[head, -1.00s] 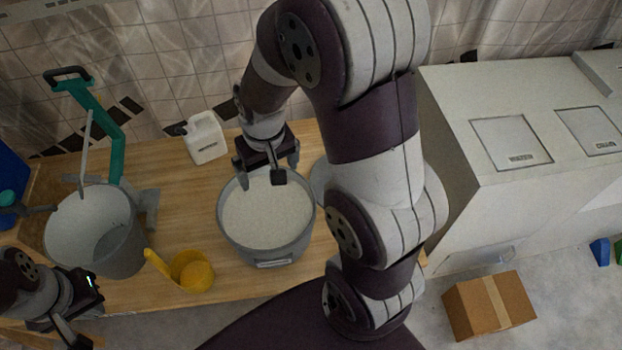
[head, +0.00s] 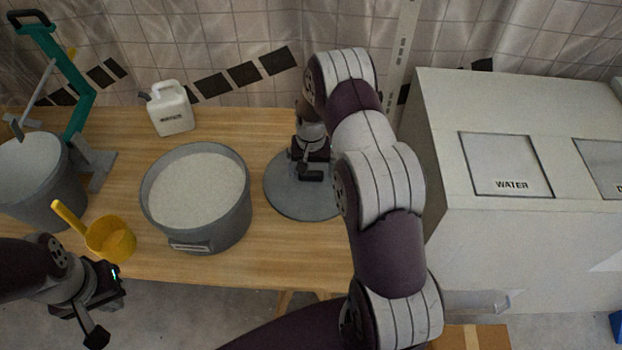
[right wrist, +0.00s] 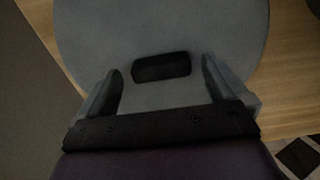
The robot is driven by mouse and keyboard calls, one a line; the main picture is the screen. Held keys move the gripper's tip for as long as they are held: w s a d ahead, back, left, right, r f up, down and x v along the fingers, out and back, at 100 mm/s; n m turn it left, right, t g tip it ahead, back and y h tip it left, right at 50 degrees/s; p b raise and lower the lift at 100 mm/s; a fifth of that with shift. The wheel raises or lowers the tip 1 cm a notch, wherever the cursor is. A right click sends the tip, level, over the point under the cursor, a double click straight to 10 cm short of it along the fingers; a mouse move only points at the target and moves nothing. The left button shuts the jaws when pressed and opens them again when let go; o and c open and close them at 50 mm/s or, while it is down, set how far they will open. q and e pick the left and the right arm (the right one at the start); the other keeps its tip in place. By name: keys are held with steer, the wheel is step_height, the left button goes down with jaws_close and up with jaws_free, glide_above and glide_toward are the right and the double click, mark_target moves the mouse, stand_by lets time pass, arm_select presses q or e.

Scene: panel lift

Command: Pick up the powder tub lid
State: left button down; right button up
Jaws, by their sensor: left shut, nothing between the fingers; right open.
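The powder tub lid is a grey disc (head: 285,200) lying on the wooden table to the right of the open powder tub (head: 215,222), which holds white powder. In the right wrist view the lid (right wrist: 90,35) carries a black handle (right wrist: 160,66) near its middle. My right gripper (head: 311,172) is over the lid. Its open fingers (right wrist: 161,88) stand to either side of the handle's width, with the handle just beyond the fingertips; contact cannot be told. My left gripper (head: 105,310) is shut and empty at the table's front edge, lower left.
A yellow scoop (head: 112,240) lies left of the tub. A grey bucket (head: 40,195) beneath a teal stand (head: 75,110) is at far left. A white jug (head: 170,110) stands behind. A white cabinet marked WATER (head: 440,150) is at right, a cardboard box (head: 485,338) below it.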

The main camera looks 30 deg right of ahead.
steer(key=shift+w+f, duration=0.15)
steer(key=shift+f, duration=0.6)
steer(key=shift+d, duration=0.1)
steer(key=shift+c, duration=0.7)
steer(key=shift+r, duration=0.1)
steer(key=c, duration=1)
